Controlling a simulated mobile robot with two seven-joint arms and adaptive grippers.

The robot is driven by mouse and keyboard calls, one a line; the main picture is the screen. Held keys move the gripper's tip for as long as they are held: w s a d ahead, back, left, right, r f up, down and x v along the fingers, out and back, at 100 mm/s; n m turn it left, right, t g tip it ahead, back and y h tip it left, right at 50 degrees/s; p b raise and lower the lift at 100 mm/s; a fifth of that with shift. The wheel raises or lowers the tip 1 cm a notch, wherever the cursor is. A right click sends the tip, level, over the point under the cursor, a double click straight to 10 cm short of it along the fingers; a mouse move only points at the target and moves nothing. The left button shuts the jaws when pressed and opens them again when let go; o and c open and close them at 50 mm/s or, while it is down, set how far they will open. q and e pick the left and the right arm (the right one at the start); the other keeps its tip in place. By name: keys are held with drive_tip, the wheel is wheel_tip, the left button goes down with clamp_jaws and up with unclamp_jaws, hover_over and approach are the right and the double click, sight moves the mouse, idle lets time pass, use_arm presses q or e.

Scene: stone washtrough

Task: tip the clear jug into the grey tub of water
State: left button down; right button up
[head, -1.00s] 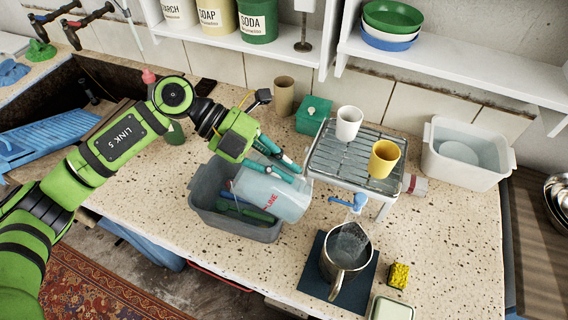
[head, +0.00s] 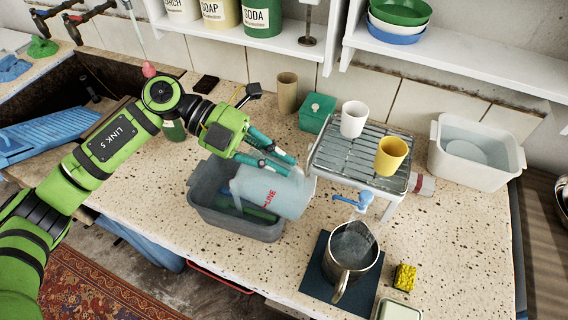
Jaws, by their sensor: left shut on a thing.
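The clear jug (head: 285,199) with red lettering lies on its side, tilted over the grey tub (head: 237,228) at its right end. My left gripper (head: 280,166) has teal fingers and is shut on the jug at its upper side. The dark grey tub stands on the speckled counter, with green and blue things inside; I cannot make out the water surface. The jug hides the tub's back right part. My right gripper is not in view.
A wire rack (head: 365,152) with a white cup (head: 353,119) and a yellow cup (head: 391,155) stands right of the jug. A metal pitcher (head: 352,252) sits on a dark blue mat (head: 318,279). A whitish tub (head: 474,172) stands at the far right.

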use_arm(q)
drive_tip(key=shift+w+a+h, duration=0.1)
drive_tip(key=shift+a+h, duration=0.1)
drive_tip(key=shift+h, duration=0.1)
idle(0.9)
drive_tip(key=shift+a+f+b, duration=0.25)
drive_tip(key=shift+a+b, duration=0.1)
drive_tip(key=shift+b, duration=0.65)
drive_tip(key=shift+w+a+g+h+b, duration=0.2)
drive_tip(key=shift+a+g+h+b, duration=0.15)
drive_tip(key=shift+h+b, duration=0.3)
drive_tip(key=shift+a+r+h+b, duration=0.1)
drive_tip(key=shift+a+h+b, duration=0.15)
drive_tip(key=shift+a+b, duration=0.1)
drive_tip(key=shift+r, duration=0.15)
